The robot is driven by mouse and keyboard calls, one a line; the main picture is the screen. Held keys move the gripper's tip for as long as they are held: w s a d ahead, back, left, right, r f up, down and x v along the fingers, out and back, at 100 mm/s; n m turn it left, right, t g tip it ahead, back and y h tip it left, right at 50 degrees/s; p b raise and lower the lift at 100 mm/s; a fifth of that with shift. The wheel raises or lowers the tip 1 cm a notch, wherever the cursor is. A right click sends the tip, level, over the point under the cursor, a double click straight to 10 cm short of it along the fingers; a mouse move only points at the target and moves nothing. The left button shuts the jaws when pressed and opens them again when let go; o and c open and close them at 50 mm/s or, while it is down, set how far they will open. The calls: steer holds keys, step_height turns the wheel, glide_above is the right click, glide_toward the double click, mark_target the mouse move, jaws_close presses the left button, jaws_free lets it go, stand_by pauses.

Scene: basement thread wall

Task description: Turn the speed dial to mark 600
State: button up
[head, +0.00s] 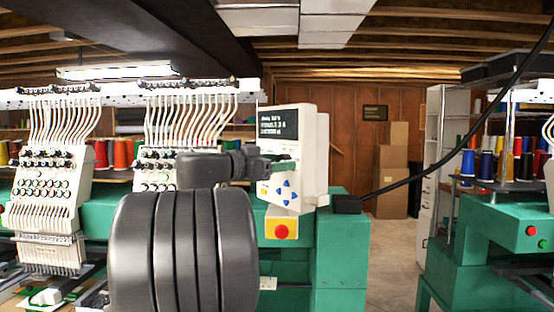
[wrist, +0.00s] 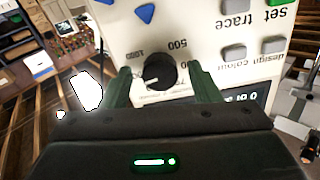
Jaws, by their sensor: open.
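The speed dial (wrist: 160,72) is a round black knob on the white control panel, seen upside down in the wrist view. Its white pointer line points to the picture's left and slightly down. Printed marks reading 500 and about 1,000 show above it; I cannot make out a 600 mark. My gripper (wrist: 162,80) is open, with one finger on each side of the dial and small gaps visible; contact is not clear. In the head view the control panel (head: 312,150) stands on the green machine, and my arm hides the dial.
Blue arrow buttons (head: 287,190) and a red stop button (head: 281,231) on yellow sit low on the machine's front. Grey buttons (wrist: 234,53) are beside the dial. Embroidery heads (head: 45,190) stand at left. A black cable (head: 430,160) hangs at right.

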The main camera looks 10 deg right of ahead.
steer(key=c, duration=1)
steer(key=shift+d, duration=0.1)
